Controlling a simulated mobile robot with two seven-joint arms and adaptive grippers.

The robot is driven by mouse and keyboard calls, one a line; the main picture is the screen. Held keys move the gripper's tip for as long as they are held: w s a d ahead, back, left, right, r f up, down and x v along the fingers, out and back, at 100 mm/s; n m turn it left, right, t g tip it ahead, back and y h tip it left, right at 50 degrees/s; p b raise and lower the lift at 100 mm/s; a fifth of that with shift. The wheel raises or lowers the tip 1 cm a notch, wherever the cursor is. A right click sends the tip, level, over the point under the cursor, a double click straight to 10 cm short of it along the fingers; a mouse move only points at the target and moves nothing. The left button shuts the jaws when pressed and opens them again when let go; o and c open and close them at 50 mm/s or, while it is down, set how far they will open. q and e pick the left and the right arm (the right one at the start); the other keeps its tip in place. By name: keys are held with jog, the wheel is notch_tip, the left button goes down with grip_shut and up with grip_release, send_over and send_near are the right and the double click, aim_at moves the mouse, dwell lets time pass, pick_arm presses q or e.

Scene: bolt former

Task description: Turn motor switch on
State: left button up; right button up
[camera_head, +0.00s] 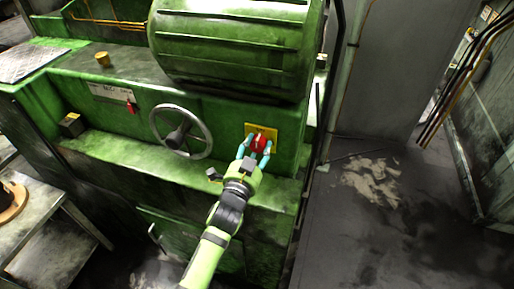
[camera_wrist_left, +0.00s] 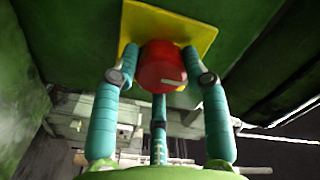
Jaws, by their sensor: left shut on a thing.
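The motor switch is a red knob (camera_head: 259,143) on a yellow plate (camera_head: 273,133), fixed to the front of the green machine. In the left wrist view the red knob (camera_wrist_left: 163,68) shows a short light mark on its face, and the yellow plate (camera_wrist_left: 196,32) lies behind it. My left gripper (camera_head: 257,150) is shut on the red knob. In the left wrist view the teal fingers of the left gripper (camera_wrist_left: 160,75) touch the knob from both sides, with another finger below. My right gripper is in neither view.
A grey handwheel (camera_head: 181,132) is on the machine left of the switch. A small red lever (camera_head: 130,107) hangs further left. The large green ribbed motor housing (camera_head: 235,45) bulges out above the switch. Open floor (camera_head: 390,235) lies to the right.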

pick_arm(q)
jog(key=shift+a+f, duration=0.2)
jog(key=o, duration=1.1)
jog(key=shift+w+a, duration=0.15)
jog(key=shift+o, duration=0.2)
jog(key=shift+s, duration=0.45)
jog(key=v, duration=1.1)
jog(key=shift+a, duration=0.1)
